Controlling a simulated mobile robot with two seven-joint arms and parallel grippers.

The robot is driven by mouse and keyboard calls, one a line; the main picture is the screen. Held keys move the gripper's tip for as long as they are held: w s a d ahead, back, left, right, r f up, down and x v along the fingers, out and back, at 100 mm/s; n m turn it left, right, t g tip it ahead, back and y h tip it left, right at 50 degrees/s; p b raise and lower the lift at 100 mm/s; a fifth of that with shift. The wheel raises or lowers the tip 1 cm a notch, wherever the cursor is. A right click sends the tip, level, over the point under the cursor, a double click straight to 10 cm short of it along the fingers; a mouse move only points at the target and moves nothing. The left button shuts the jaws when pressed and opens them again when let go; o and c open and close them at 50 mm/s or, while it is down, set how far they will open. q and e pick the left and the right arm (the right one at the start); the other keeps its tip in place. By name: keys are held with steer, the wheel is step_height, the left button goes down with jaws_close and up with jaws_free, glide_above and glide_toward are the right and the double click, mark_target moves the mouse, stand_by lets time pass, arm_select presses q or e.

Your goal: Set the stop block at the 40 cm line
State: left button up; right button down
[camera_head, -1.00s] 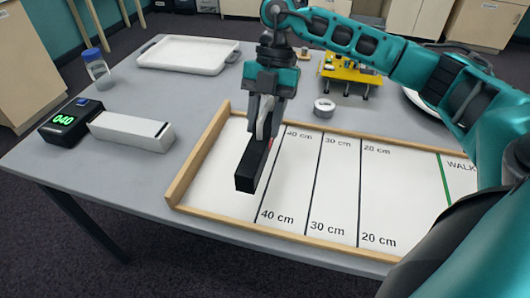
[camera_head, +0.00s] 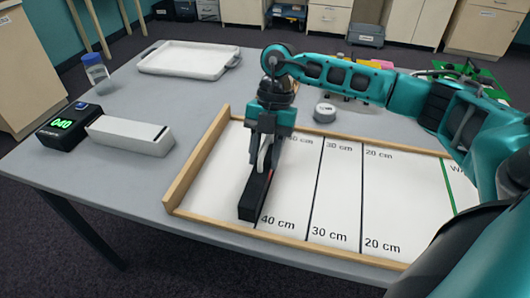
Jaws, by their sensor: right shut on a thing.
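The black stop block (camera_head: 254,195) is a long dark bar in my right gripper (camera_head: 264,162), whose fingers are shut on its upper side. The block lies lengthwise along the 40 cm line of the white track board (camera_head: 216,187), with its near end just left of that line and its "40 cm" label. It is at or very near the board surface; I cannot tell if it touches. The gripper hides part of the line and its far label. The 30 cm and 20 cm lines show to the right. My left gripper is not in view.
A wooden rim (camera_head: 196,168) borders the board. Left of it are a white box (camera_head: 130,135) and a black display (camera_head: 68,125) reading 040. A white tray (camera_head: 188,58), a bottle (camera_head: 95,70) and a round roll (camera_head: 325,112) stand farther back. My right arm covers the right side.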

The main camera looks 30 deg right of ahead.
steer(key=c, duration=0.7)
jaws_free()
steer(key=p+v, duration=0.2)
steer(key=v, duration=1)
steer(key=shift+s+r, duration=0.1)
steer(key=shift+r, duration=0.05)
